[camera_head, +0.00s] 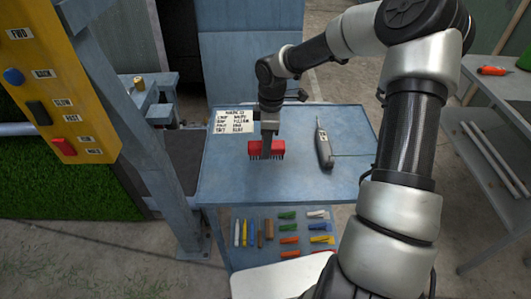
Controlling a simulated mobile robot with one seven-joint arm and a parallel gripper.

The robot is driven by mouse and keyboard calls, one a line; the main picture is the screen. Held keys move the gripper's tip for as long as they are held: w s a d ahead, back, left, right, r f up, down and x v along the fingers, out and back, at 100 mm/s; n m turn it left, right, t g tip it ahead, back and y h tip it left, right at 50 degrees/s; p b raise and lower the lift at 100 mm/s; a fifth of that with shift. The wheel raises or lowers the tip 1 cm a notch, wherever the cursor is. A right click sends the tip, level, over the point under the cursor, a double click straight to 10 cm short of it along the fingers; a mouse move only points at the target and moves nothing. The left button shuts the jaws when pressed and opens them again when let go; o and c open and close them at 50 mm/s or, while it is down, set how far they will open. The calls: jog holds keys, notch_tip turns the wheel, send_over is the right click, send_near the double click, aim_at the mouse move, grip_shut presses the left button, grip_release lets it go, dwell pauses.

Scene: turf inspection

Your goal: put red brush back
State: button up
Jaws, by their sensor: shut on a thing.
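The red brush (266,148) is on or just above the blue-grey table (230,185), with its dark bristles facing down. I cannot tell whether the bristles touch the tabletop. My gripper (267,146) is directly over the brush, pointing down, and is shut on it. The fingers hide part of the brush's middle.
Below the table edge, a lower shelf (240,264) holds several coloured clips and sticks. A yellow control box (60,85) is at left. A side table (490,105) with a red-handled tool is at right.

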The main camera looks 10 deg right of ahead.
jog(key=shift+f, duration=1.9)
jog(key=o, duration=1)
jog(key=r, duration=1.2)
jog(key=shift+s+d, duration=0.1)
jog(key=shift+d, duration=0.3)
